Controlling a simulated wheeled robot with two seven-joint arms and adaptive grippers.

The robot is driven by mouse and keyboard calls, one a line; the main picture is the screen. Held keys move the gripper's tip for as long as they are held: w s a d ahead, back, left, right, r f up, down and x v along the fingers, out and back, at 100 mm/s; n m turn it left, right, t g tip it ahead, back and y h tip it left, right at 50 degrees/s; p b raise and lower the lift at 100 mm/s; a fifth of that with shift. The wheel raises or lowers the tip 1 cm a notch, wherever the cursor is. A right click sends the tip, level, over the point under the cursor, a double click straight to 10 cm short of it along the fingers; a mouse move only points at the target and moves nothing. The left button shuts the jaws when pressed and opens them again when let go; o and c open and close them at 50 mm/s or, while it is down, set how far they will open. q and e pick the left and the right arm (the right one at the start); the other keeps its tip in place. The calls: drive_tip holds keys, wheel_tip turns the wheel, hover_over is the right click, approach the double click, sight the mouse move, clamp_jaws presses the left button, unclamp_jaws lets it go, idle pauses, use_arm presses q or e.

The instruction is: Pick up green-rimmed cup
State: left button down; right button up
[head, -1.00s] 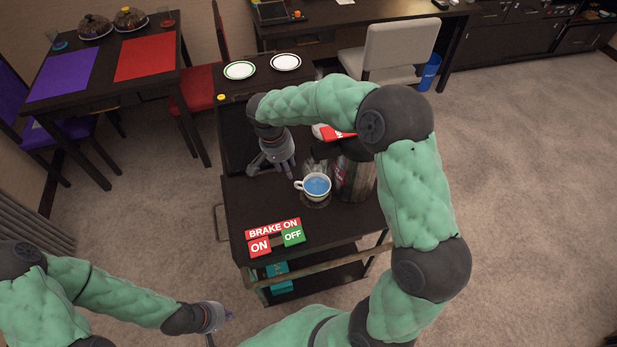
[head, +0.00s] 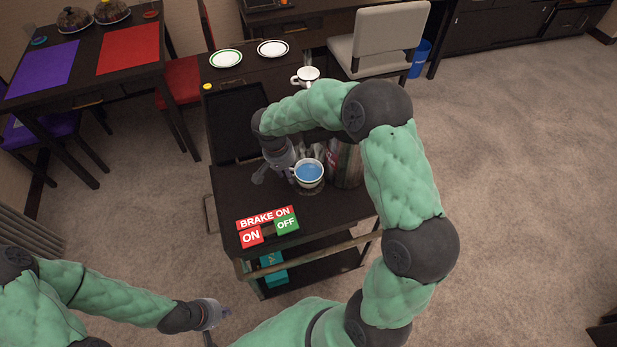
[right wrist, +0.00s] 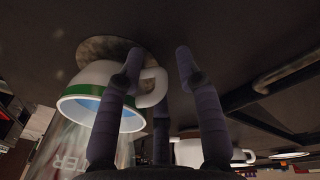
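The green-rimmed cup (head: 309,182) is white, holds something blue, and stands upright on a round coaster on the dark cart. In the right wrist view the cup (right wrist: 95,80) appears upside down, its green band and handle clear. My right gripper (head: 274,172) is just left of the cup on its handle side. Its fingers (right wrist: 158,58) are spread, with the handle showing between them; I cannot tell whether they touch it. My left gripper (head: 219,324) is empty at the lower left, away from the cart, with its fingers apart.
Glass and bottles (head: 349,165) stand close right of the cup, partly behind my right arm. A black tray (head: 232,125), two plates (head: 226,58) and another white cup (head: 307,76) are farther back. Brake buttons (head: 267,227) lie at the cart's front.

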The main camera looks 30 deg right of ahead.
clamp_jaws()
drive_tip(key=shift+r, duration=0.1)
drive_tip(key=shift+r, duration=0.15)
